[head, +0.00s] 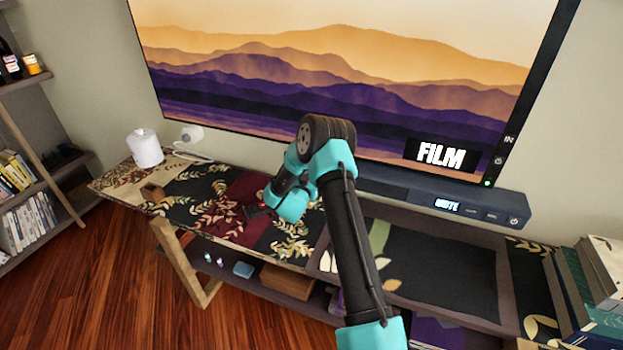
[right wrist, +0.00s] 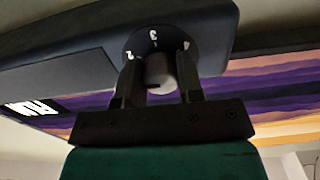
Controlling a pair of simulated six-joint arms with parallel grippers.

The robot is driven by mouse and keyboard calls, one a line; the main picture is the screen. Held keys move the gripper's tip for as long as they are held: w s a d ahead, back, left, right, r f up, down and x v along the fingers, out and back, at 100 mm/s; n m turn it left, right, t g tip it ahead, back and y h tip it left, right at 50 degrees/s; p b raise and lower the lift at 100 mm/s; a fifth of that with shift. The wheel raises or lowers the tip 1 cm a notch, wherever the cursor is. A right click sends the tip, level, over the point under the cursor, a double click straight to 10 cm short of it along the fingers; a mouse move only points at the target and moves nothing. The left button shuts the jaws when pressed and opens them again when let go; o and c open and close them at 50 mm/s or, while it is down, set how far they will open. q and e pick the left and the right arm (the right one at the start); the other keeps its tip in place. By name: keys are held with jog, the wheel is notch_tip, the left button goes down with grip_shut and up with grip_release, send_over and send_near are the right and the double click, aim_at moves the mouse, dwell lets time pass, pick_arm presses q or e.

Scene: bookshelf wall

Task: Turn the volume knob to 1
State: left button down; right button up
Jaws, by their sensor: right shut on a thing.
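The volume knob (right wrist: 158,72) is a small grey cylinder on a dark round dial at the end of the soundbar (right wrist: 60,75). White numerals 2, 3 and 4 show around it in the right wrist view; I cannot tell which one it points to. My right gripper (right wrist: 159,80) has a finger on each side of the knob and is shut on it. In the head view the soundbar (head: 400,192) sits below the television, its display reading "MUTE". My right arm hides its left end, the knob and my fingertips there. My left gripper is not in view.
The television (head: 340,70) stands just behind the soundbar and shows "FILM". Books (head: 590,280) stand at the right. The console's left half is mostly clear.

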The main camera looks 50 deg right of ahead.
jog(key=n, duration=0.6)
dwell(0.4)
jog(key=o, duration=0.9)
jog(key=shift+s+a, duration=0.1)
jog(key=shift+a, duration=0.05)
jog(key=v, duration=1.7)
